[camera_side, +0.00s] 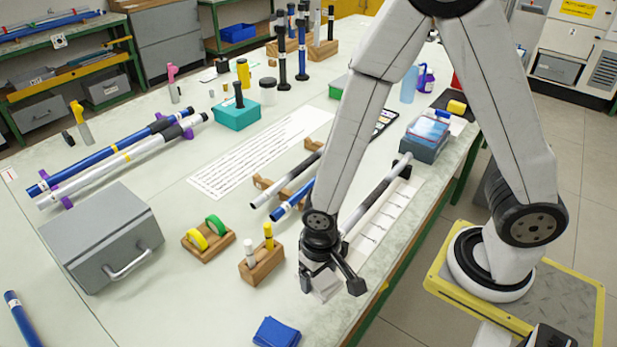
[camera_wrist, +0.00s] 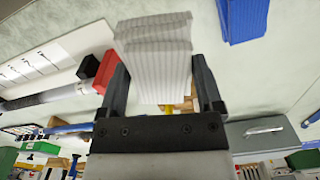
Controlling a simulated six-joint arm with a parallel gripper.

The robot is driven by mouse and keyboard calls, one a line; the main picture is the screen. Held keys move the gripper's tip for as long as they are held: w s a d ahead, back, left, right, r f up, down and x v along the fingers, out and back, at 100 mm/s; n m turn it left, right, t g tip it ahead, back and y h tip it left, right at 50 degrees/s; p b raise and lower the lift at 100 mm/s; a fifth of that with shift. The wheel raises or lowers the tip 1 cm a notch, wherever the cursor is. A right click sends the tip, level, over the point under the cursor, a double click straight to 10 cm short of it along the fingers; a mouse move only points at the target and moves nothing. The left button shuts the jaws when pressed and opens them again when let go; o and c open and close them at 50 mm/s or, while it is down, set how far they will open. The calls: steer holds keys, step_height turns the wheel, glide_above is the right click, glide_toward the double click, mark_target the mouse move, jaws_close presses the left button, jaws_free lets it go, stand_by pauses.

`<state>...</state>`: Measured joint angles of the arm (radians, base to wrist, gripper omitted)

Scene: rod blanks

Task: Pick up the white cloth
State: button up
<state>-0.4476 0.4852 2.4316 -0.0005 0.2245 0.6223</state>
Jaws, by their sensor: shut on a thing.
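The white cloth (camera_wrist: 158,62) is a folded, ribbed pad between the two fingers of my gripper (camera_wrist: 160,85) in the wrist view. My gripper is shut on it. In the side view my gripper (camera_side: 333,284) is low over the front right part of the table, and the cloth (camera_side: 322,287) shows partly between its fingers. The fingers hide some of the cloth. I cannot tell whether its lower edge touches the table.
A blue folded cloth (camera_side: 276,332) lies to the front left of my gripper. A wooden block (camera_side: 262,264) with two markers stands to the left. A grey toolbox (camera_side: 103,238) is farther left.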

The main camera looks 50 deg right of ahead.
steer(key=shift+r, duration=0.4)
stand_by(0.3)
